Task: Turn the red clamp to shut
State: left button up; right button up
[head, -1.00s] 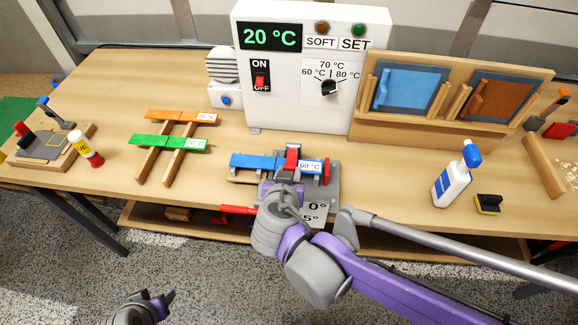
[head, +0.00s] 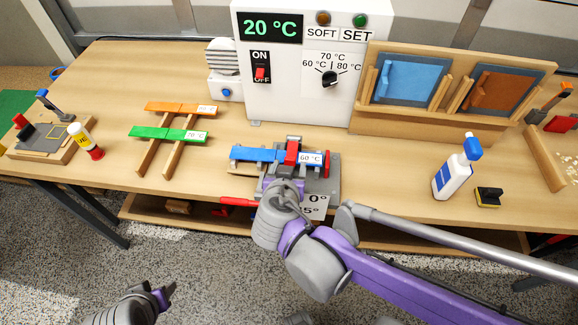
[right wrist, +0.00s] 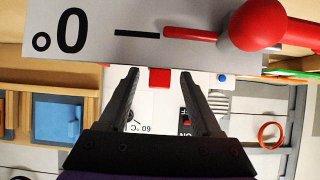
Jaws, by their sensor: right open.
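The red clamp (head: 292,151) sits across the blue strip (head: 255,156) on the grey bending fixture (head: 325,183). In the right wrist view a red block (right wrist: 159,79), seemingly part of the clamp, shows between the fingertips. My right gripper (head: 287,186) is just in front of the clamp, over the fixture; its fingers (right wrist: 160,72) are apart, and I cannot tell whether they touch the red block. A red lever (head: 240,202) sticks out left of the fixture; its knob (right wrist: 256,25) is close in the wrist view. My left gripper (head: 166,293) is low at the bottom left, away from the table.
A white heater box (head: 300,95) stands behind the fixture. Orange (head: 180,108) and green strips (head: 165,133) lie on wooden rails to the left. A spray bottle (head: 453,178) and a black-and-yellow block (head: 488,198) stand to the right. Table between fixture and bottle is clear.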

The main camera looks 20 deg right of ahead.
jog(key=shift+r, duration=0.1)
pick_arm(q)
jog(key=shift+w+r+p, duration=0.15)
jog(key=shift+r+p, duration=0.25)
jog(key=shift+r, duration=0.1)
jog(key=shift+w+r+p, duration=0.15)
jog(key=shift+r+p, duration=0.25)
jog(key=shift+r, duration=0.1)
pick_arm(e)
jog(key=v, duration=1.1)
